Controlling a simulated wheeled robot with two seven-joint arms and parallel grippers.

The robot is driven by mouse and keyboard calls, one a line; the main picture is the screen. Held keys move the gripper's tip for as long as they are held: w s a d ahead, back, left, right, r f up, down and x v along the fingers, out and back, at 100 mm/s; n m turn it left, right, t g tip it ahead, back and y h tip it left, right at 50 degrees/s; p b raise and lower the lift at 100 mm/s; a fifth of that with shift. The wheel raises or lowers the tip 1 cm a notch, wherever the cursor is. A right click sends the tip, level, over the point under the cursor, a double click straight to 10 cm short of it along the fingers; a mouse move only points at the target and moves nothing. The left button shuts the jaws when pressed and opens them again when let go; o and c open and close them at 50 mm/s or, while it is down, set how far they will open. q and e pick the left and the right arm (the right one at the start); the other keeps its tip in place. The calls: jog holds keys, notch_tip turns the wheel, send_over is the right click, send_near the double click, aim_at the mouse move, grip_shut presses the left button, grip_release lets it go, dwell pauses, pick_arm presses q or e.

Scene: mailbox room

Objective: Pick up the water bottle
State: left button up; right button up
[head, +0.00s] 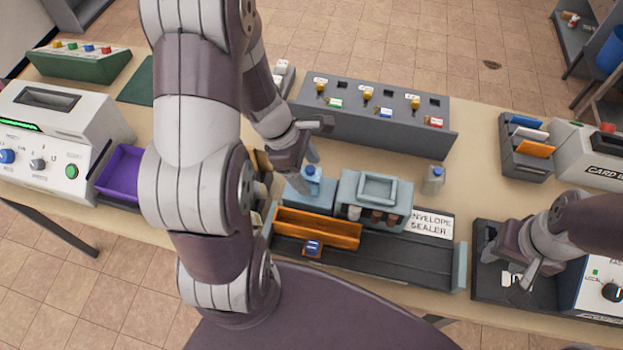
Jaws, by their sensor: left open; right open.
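A small translucent blue bottle (311,182) with a blue cap stands at the left end of the envelope sealer, on its blue-grey part. I cannot tell for sure which one is the water bottle. My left gripper (320,140) is open, just behind and above the blue bottle, with no visible hold on it. My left arm hides part of the table. My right gripper (502,268) is open over the dark tray of the machine at the right.
The envelope sealer (385,252) has an orange tray (317,228) in front. A grey key rack (375,118) stands behind. A purple bin (121,173) and white machine (50,135) are at the left. A card sorter (524,160) is at the right. Table between rack and sorter is clear.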

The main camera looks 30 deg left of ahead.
aim_at(321, 191)
pick_arm(q)
jog(key=x, duration=0.4)
jog(key=shift+w+b, duration=0.2)
jog(key=shift+b, duration=0.2)
jog(key=c, duration=1.1)
jog(key=shift+r, duration=0.1)
